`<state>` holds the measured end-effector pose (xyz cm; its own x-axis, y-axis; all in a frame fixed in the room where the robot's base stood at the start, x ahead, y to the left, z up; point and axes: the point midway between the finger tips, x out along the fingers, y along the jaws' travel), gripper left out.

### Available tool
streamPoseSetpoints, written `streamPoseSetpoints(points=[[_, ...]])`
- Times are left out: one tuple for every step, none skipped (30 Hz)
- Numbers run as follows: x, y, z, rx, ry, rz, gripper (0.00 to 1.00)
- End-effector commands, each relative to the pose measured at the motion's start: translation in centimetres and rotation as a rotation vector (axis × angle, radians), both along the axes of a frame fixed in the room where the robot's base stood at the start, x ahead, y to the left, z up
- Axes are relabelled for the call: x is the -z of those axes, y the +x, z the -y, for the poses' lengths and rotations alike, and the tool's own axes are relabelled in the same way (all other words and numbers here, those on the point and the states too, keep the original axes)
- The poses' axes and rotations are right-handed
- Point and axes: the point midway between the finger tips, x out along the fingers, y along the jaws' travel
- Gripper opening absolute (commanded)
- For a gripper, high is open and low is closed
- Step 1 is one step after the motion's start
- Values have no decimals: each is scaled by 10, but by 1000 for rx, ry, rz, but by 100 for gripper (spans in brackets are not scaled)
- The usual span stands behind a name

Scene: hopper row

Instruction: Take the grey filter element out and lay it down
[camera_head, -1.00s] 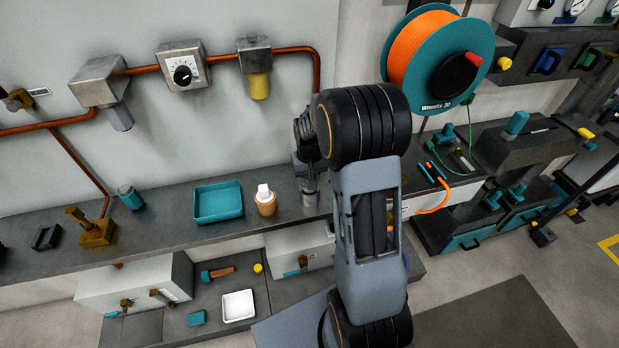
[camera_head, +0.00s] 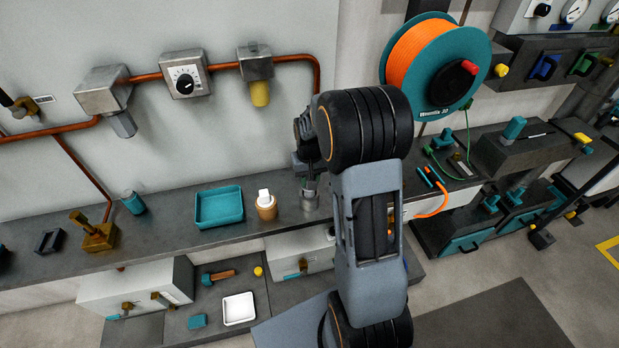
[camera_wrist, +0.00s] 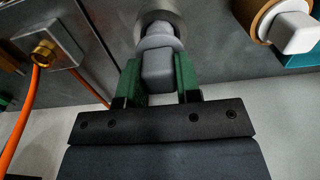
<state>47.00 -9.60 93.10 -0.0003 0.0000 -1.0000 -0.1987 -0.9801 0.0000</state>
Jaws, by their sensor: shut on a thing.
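The grey filter element (camera_wrist: 157,62) shows in the wrist view as a rounded block with a wider collar at its far end. My gripper (camera_wrist: 158,75) is shut on it, one green finger on each side. The collar is at the mouth of a round grey holder (camera_wrist: 172,17); I cannot tell how deep the element sits in it. In the head view the grey holder (camera_head: 310,201) stands on the bench below my wrist. My arm hides part of the area, and the element itself is hard to make out there.
A tan cup with a white block (camera_head: 266,206) stands just left of the holder, with a teal tray (camera_head: 219,222) further left. Orange hose (camera_head: 432,206) lies at the right.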

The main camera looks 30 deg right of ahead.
Motion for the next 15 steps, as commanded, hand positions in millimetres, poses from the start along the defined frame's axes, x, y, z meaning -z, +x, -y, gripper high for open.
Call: streamPoseSetpoints(points=[[0,0,0,0,0,0,3],[0,0,0,0,0,1,3],[0,0,0,0,0,1,3],[-1,0,0,0,0,1,3],[-1,0,0,0,0,1,3],[-2,0,0,0,0,1,3],[-3,0,0,0,0,1,3],[-5,0,0,0,0,1,3],[-7,0,0,0,0,1,3],[-9,0,0,0,0,1,3],[-11,0,0,0,0,1,3],[-14,0,0,0,0,1,3],[-16,0,0,0,0,1,3],[-19,0,0,0,0,1,3],[-22,0,0,0,0,1,3]])
